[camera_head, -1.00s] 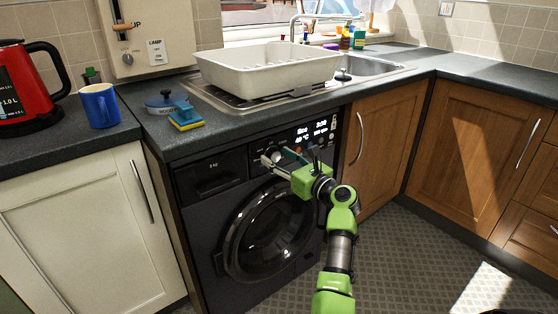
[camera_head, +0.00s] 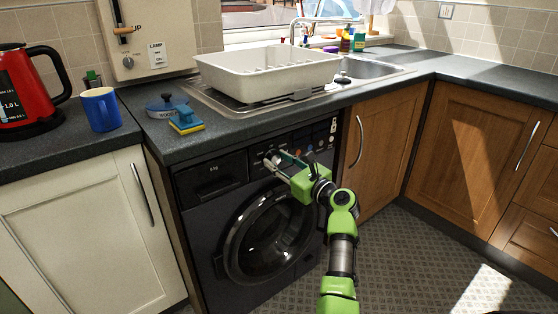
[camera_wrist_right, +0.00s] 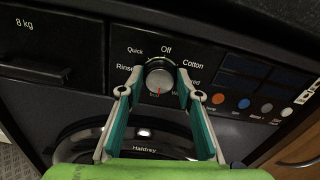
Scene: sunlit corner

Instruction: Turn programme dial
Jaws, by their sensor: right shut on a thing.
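The black washing machine (camera_head: 212,225) stands under the worktop. Its round silver programme dial (camera_wrist_right: 160,78) sits on the control panel, with labels including Off, Quick, Rinse and Cotton around it. A red mark on the dial points downward in the right wrist view, away from Off at the top. My right gripper (camera_head: 274,158) is shut on the dial, one fingertip at each side of it. The fingers partly cover some labels. My left gripper is not in view.
The panel display (camera_wrist_right: 245,82) is dark, with several coloured buttons below it. The round door (camera_head: 268,232) is closed.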

